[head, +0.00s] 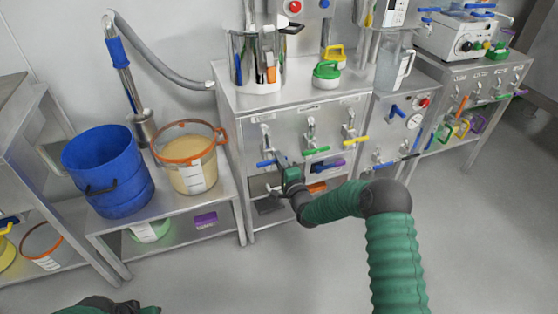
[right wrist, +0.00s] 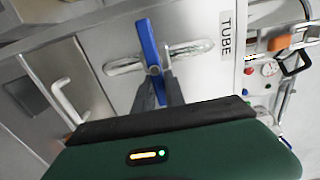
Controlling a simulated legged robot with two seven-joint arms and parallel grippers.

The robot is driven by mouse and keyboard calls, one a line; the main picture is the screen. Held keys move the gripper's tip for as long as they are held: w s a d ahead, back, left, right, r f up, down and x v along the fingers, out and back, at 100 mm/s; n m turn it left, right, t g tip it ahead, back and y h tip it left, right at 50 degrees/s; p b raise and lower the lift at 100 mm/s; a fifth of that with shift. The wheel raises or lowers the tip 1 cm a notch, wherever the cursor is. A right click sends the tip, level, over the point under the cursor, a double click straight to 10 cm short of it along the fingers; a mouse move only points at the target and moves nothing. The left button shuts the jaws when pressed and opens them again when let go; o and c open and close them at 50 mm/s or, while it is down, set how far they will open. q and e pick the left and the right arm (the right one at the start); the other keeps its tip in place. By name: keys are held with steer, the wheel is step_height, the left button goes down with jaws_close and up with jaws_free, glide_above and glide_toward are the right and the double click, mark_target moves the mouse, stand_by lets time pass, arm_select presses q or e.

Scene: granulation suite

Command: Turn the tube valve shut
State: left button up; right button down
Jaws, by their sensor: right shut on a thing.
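The tube valve has a blue lever handle (right wrist: 148,42) on a short metal pipe (right wrist: 190,50), beside a label reading TUBE (right wrist: 227,36) in the right wrist view. The lever lies across the pipe. In the head view the blue lever (head: 265,163) sticks out roughly level at the left of the cabinet's valve row. My right gripper (right wrist: 160,88) is shut on the lower part of the lever; its fingers hide some of it. In the head view my right gripper (head: 279,160) is at the lever's right side.
Green (head: 317,151) and yellow (head: 354,140) valve levers stand to the right on the steel cabinet (head: 300,104). A blue bucket (head: 105,165) and an orange-rimmed tub (head: 190,160) stand on the left bench. Floor in front is clear.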

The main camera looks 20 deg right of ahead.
steer(key=shift+s+d+f, duration=0.1)
steer(key=shift+f, duration=0.2)
steer(key=c, duration=1.4)
jaws_free()
steer(key=shift+r, duration=0.1)
steer(key=s+p, duration=0.5)
steer(key=s, duration=1.1)
steer(key=shift+s+d, duration=0.35)
steer(key=shift+s, duration=0.05)
